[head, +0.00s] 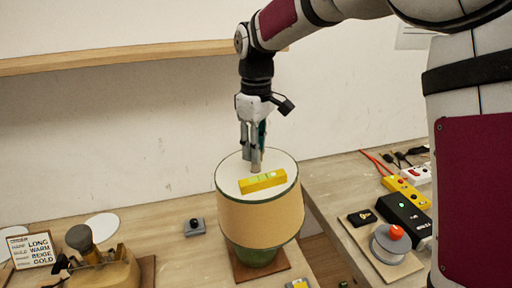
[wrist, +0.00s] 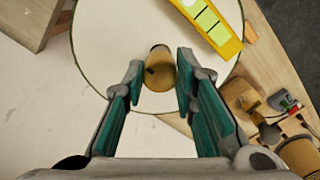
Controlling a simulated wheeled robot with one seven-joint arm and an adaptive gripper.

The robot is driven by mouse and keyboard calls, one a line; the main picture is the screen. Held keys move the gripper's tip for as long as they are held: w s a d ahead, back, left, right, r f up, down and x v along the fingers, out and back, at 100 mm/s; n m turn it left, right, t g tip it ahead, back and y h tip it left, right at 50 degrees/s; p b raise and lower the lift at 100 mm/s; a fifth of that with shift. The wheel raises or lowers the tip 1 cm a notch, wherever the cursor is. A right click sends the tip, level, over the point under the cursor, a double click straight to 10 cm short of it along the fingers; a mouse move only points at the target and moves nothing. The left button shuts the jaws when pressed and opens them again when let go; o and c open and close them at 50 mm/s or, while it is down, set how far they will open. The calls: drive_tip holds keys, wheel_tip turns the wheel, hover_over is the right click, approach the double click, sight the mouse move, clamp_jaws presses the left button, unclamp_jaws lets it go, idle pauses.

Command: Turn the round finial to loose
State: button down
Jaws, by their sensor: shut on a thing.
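The round finial (wrist: 160,70) is a small brass-brown knob at the top of the lampshade, between the two fingertips in the wrist view. My gripper (head: 255,152) points straight down over the white top of the tan lampshade (head: 262,218), its fingers on either side of the finial. In the wrist view, the teal-padded fingers of my gripper (wrist: 160,78) are shut on the finial. In the head view the fingers mostly hide the finial. The lamp's green base (head: 257,256) stands on a brown square board.
A yellow spirit level (head: 263,181) lies on the shade top, close beside the fingers. A label card (head: 33,249) and a wooden block with a knob (head: 100,268) stand at left. Power strips and a red-button device (head: 396,233) sit at right. A shelf runs along the wall.

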drive_tip(key=shift+n, duration=0.4)
drive_tip(key=c, duration=1.3)
unclamp_jaws()
wheel_tip(320, 180, up, 12)
